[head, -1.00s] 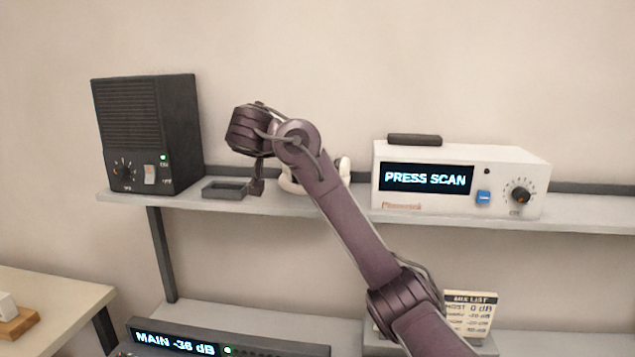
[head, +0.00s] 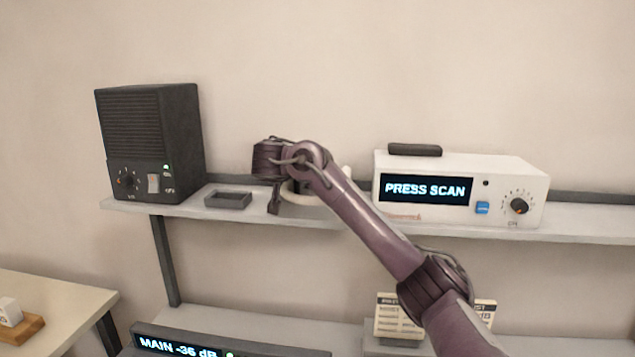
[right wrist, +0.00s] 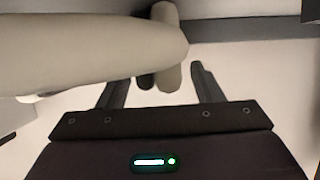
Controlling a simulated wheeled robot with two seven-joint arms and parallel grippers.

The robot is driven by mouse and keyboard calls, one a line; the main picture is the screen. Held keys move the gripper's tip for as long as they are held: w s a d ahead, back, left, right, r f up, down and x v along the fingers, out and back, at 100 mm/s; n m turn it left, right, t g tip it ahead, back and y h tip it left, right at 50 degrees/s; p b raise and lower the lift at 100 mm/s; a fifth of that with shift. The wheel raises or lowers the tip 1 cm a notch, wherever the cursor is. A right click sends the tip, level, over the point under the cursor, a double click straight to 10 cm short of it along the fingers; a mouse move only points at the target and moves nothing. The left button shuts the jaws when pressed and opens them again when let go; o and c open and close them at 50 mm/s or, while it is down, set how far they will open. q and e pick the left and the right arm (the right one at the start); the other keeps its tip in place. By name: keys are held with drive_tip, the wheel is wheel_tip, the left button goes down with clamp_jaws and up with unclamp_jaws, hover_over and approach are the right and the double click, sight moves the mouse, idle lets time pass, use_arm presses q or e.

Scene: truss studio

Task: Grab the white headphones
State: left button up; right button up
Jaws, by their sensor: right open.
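The white headphones (head: 302,199) sit on the upper shelf, partly hidden behind my right arm in the head view. My right gripper (head: 274,204) is low over the shelf at their left side, with its fingers mostly hidden. In the right wrist view the headphones (right wrist: 90,52) look large and close, with a thick pale band crossing from the left. A pale rounded end of them shows between the two dark fingers of the open gripper (right wrist: 160,74). Whether a finger touches it, I cannot tell. My left gripper is out of view.
A black speaker box (head: 150,143) and a small dark tray (head: 228,200) stand left on the shelf (head: 590,226). A white scanner unit (head: 462,186) with a dark bar on top stands right. A lower shelf holds a display unit (head: 170,345) and cards (head: 398,318).

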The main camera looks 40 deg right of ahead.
drive_tip(key=shift+a, duration=0.1)
drive_tip(key=shift+c, duration=0.4)
drive_tip(key=c, duration=1.2)
drive_tip(key=shift+o, duration=0.2)
drive_tip(key=shift+r, duration=0.1)
